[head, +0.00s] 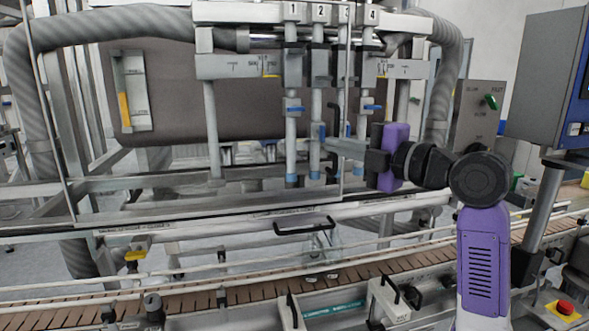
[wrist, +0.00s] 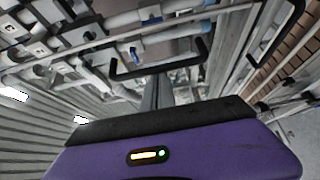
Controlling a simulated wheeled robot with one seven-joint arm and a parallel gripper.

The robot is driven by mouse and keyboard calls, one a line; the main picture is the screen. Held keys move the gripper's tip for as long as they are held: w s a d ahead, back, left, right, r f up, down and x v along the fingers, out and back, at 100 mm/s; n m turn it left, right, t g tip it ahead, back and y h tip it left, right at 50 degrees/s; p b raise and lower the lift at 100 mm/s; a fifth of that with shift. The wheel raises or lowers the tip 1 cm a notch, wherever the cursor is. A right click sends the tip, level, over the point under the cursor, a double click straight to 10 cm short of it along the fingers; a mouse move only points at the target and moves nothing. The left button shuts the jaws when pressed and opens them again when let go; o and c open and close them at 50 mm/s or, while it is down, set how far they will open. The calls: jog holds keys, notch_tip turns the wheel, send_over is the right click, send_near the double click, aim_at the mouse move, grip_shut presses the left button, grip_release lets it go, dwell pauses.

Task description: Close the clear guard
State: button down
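The clear guard (head: 71,205) shows as a see-through panel with a thin pale frame in front of the filling nozzles. I cannot tell its exact angle. Its upright black handle (head: 337,108) is near the frame's right edge; in the wrist view the handle (wrist: 130,75) crosses just beyond my fingertips. My gripper (head: 332,143) points left from its purple body, at the handle's lower part in the head view. In the wrist view its narrow grey fingers (wrist: 157,92) lie together with nothing visible between them. I cannot tell whether the fingertips touch the handle.
A second black handle (head: 305,227) lies level below, above the brown conveyor (head: 240,293). Guide rails run along the conveyor. Numbered nozzles (head: 291,110) stand behind the guard.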

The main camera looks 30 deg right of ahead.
jog(key=s+d+b, duration=0.2)
jog(key=s+d, duration=0.1)
jog(key=d, duration=0.6)
jog(key=s+d+b, duration=0.2)
jog(key=s+d, duration=0.1)
jog(key=d, duration=0.6)
jog(key=s+d+b, duration=0.3)
jog(key=s+d, duration=0.1)
jog(key=d, duration=0.5)
jog(key=shift+d, duration=0.2)
